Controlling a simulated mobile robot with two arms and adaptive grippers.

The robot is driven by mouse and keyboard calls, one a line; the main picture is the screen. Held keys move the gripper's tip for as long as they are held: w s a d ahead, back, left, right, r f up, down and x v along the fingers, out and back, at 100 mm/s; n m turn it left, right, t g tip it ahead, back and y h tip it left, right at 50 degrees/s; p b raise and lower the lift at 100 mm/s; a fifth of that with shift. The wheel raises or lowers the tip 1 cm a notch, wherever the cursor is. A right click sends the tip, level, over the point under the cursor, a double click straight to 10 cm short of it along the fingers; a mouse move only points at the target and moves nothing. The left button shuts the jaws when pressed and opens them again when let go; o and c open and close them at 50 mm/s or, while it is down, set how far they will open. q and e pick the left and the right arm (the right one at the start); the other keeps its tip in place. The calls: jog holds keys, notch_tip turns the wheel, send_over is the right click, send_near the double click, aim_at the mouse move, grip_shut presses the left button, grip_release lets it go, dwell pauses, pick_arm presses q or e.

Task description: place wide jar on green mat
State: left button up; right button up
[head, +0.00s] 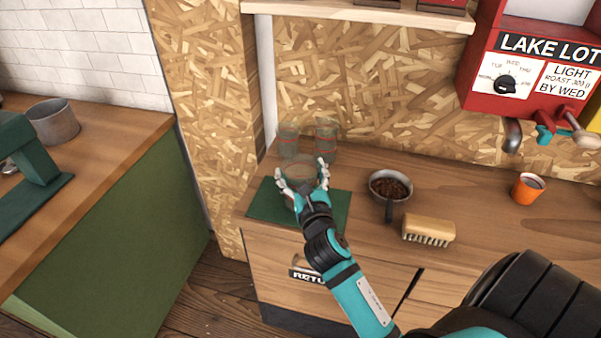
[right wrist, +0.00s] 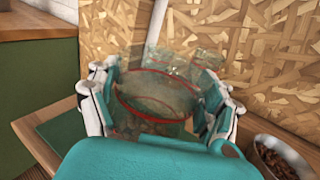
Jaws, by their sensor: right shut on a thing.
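The wide jar (head: 301,171) is clear glass with a thin red band, which shows best in the right wrist view (right wrist: 152,97). My right gripper (head: 303,180) is shut on it, with white-backed fingers on both sides of the glass. The green mat (head: 262,206) lies on the wooden counter, and the jar is over it. The jar's base is hidden behind the gripper, so I cannot tell whether it touches the mat. The mat also shows in the right wrist view (right wrist: 60,128). My left gripper is not in view.
Two clear jars (head: 326,138) stand behind the mat by the chipboard wall. A pan of dark beans (head: 390,187) and a wooden brush (head: 429,230) are to the right. An orange cup (head: 527,188) stands farther right. The counter between brush and cup is clear.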

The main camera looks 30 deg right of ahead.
jog(key=shift+f, duration=0.15)
jog(key=o, duration=1.6)
jog(key=shift+s+r, duration=0.1)
jog(key=shift+r, duration=0.1)
jog(key=b+v, duration=0.2)
jog(key=v, duration=1)
jog(key=shift+f, duration=0.1)
